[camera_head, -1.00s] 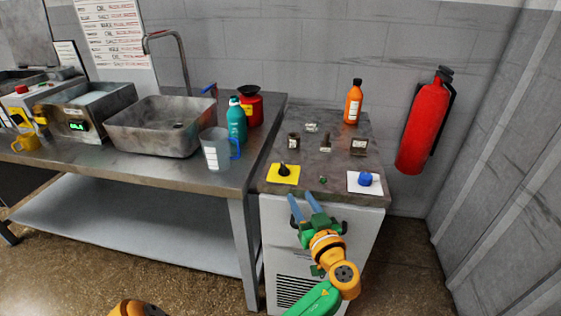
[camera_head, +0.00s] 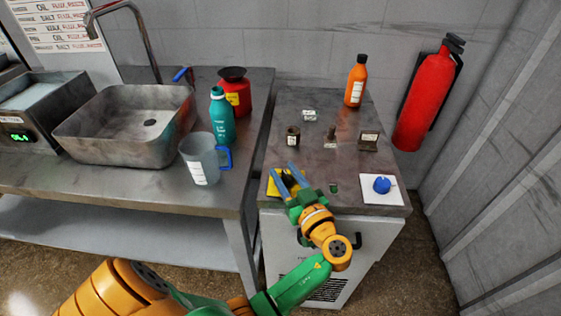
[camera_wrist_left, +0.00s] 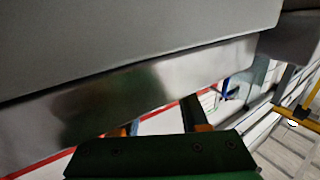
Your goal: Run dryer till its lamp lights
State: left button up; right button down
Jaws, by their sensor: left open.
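A white cabinet with a dark top (camera_head: 300,110), which looks like the dryer, stands right of the sink bench. On its top near the front is a yellow plate (camera_head: 271,190) with a black part, mostly hidden by my left gripper (camera_head: 281,176). The gripper is open, its blue fingers over the plate; contact cannot be told. To the right are a small dark green piece (camera_head: 334,188), possibly the lamp, not visibly lit, and a blue knob (camera_head: 382,185) on a white plate (camera_head: 370,196). In the left wrist view the fingers (camera_wrist_left: 160,124) are partly hidden. My right gripper is out of view.
An orange bottle (camera_head: 356,82) and several small containers stand farther back on the cabinet. A red fire extinguisher (camera_head: 428,98) hangs at right. A jug (camera_head: 200,158), teal bottle (camera_head: 221,118) and red can (camera_head: 234,92) stand on the left bench beside the sink (camera_head: 125,125).

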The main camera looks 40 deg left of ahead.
pick_arm(q)
jog(key=shift+s+d+r, duration=0.15)
jog(key=shift+s+d, duration=0.05)
jog(key=shift+d, duration=0.15)
grip_shut()
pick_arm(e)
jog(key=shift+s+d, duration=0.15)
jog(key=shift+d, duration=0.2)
